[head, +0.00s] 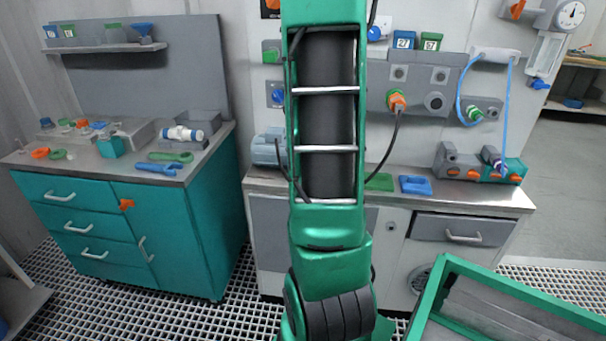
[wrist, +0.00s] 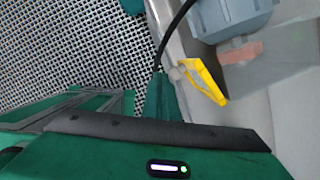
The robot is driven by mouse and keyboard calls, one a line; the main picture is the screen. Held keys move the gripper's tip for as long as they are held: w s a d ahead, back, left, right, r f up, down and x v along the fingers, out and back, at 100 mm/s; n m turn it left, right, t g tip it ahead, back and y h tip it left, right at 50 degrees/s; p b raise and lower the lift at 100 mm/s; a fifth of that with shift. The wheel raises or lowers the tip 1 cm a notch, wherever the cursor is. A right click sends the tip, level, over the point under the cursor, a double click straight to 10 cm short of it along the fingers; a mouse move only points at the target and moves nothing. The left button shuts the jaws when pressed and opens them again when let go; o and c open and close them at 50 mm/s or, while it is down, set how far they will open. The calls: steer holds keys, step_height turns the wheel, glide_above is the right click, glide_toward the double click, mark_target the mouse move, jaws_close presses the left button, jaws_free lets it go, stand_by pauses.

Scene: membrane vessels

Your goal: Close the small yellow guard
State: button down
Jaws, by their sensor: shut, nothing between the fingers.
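The small yellow guard (wrist: 205,80) shows in the wrist view, right of centre. In the head view my arm stands in front of the bench, and neither guard nor gripper can be seen.
A black cable (wrist: 171,35) runs close by the gripper tip. A blue-grey motor-like housing (wrist: 235,15) and a reddish block (wrist: 240,53) lie beyond the guard. The grey bench (head: 460,198) carries valves (head: 480,165). A teal cabinet (head: 185,225) stands left; grating floor (head: 245,318) lies between.

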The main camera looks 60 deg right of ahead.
steer(key=shift+w+d, duration=0.15)
steer(key=shift+w, duration=0.4)
steer(key=shift+w+d, duration=0.15)
steer(key=shift+w, duration=0.45)
steer(key=s+a+r, duration=0.2)
steer(key=a+r, duration=0.3)
steer(key=r, duration=0.4)
steer(key=shift+s+a+r, duration=0.35)
steer(key=shift+s, duration=0.05)
steer(key=shift+a, duration=0.1)
